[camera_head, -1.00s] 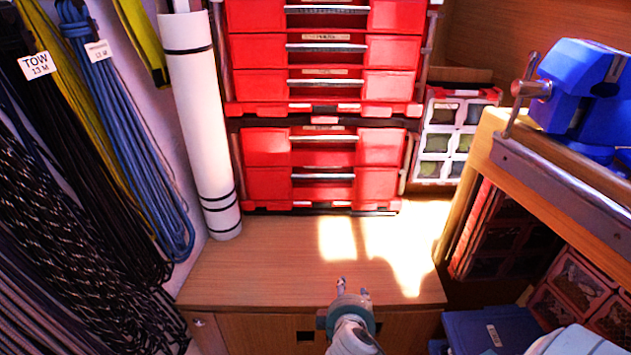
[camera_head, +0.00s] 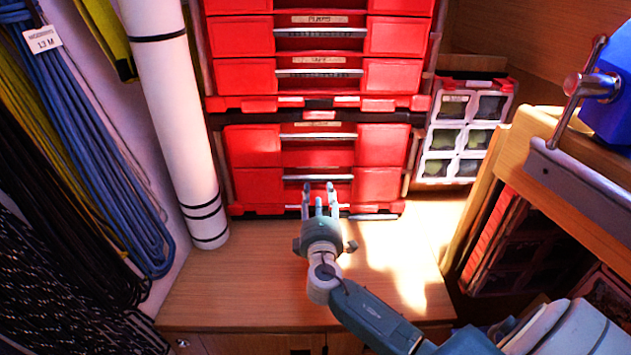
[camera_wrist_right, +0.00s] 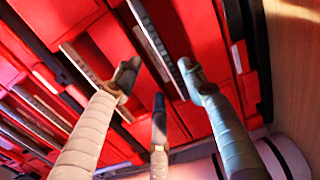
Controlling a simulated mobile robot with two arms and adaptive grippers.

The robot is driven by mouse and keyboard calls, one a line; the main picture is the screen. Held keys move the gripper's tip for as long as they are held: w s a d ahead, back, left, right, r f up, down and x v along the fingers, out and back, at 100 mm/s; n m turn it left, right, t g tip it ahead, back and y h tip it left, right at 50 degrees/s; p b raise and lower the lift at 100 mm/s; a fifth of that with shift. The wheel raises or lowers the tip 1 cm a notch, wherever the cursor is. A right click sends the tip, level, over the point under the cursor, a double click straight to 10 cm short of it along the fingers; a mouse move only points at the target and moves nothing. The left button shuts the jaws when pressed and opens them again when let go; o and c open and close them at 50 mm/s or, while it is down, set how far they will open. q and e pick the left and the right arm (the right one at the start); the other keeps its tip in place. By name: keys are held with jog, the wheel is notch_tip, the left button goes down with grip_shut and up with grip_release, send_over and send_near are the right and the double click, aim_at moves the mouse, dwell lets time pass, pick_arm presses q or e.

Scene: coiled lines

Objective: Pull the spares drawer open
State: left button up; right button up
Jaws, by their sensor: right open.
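A red drawer stack stands on the wooden bench. Its lower unit has an upper drawer (camera_head: 255,146) and a bottom drawer (camera_head: 255,184), each with a silver bar handle; both look closed. I cannot read which label says spares. My right gripper (camera_head: 319,192) is open and empty, its fingers pointing at the bottom drawer just below its handle (camera_head: 318,177). In the right wrist view the open fingers (camera_wrist_right: 158,85) spread in front of the red drawer fronts, with a silver handle (camera_wrist_right: 150,38) beyond them. Contact cannot be told. My left gripper is out of view.
A white rolled tube (camera_head: 170,110) and hanging coiled ropes (camera_head: 80,150) stand to the left. A bin rack (camera_head: 465,135) is right of the drawers. A workbench with a blue vise (camera_head: 605,95) juts in at the right. The bench top (camera_head: 230,285) before the drawers is clear.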

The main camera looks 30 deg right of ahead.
aim_at(318, 178)
jog(key=x, duration=0.5)
jog(key=shift+f, duration=0.15)
jog(key=shift+w+d+b, duration=0.3)
jog(key=shift+w+d, duration=0.05)
jog(key=shift+w, duration=0.3)
jog(key=shift+c, duration=0.3)
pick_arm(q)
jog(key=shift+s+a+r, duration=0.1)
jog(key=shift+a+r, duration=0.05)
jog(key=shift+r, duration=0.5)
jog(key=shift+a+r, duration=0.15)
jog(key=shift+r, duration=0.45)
pick_arm(e)
grip_shut()
